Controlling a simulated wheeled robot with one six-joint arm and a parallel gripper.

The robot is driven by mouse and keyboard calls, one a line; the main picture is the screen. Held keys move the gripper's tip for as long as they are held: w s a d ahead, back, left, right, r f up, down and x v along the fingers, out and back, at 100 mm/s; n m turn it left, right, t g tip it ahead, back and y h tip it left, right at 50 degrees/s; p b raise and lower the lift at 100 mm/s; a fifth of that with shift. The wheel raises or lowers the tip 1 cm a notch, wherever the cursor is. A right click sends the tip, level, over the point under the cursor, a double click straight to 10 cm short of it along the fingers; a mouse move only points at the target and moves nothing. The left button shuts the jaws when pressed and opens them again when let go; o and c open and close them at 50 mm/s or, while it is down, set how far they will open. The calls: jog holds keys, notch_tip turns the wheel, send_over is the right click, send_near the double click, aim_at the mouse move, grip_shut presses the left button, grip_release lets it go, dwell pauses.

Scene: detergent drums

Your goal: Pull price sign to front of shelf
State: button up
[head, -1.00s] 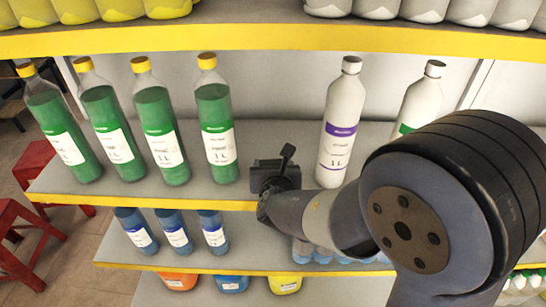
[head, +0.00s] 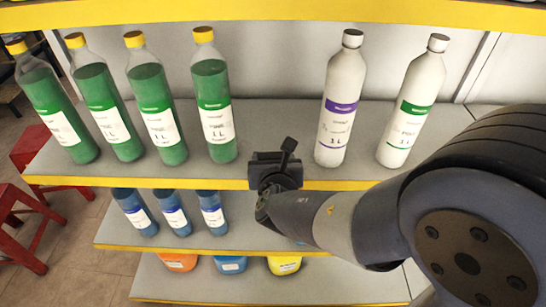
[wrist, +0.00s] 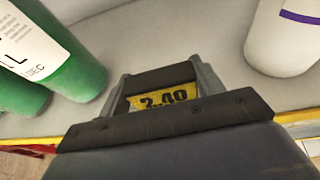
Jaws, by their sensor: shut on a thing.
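The price sign (wrist: 162,99) is small and yellow with black digits reading 2.40. In the wrist view it shows between the two fingers of my gripper (wrist: 160,90), which is shut on it. In the head view my gripper (head: 276,160) is at the front edge of the middle shelf (head: 400,177), in the gap between the green bottles and the white bottles. The sign itself is hidden behind my gripper in the head view. The sign's lower part is hidden by the dark gripper body in the wrist view.
A green bottle with a yellow cap (head: 213,95) stands left of my gripper, with several more beyond it. A white bottle with a purple label (head: 340,100) stands to the right, beside a white one with a green label (head: 412,105). Blue bottles (head: 172,213) stand on the shelf below.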

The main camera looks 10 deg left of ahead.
jog(key=o, duration=1.5)
jog(key=shift+s+r, duration=0.1)
jog(key=p+v, duration=0.1)
jog(key=v, duration=0.9)
jog(key=shift+s+d+r+p, duration=0.1)
jog(key=shift+s+p, duration=0.15)
jog(key=shift+p, duration=0.05)
jog(key=shift+w, duration=0.15)
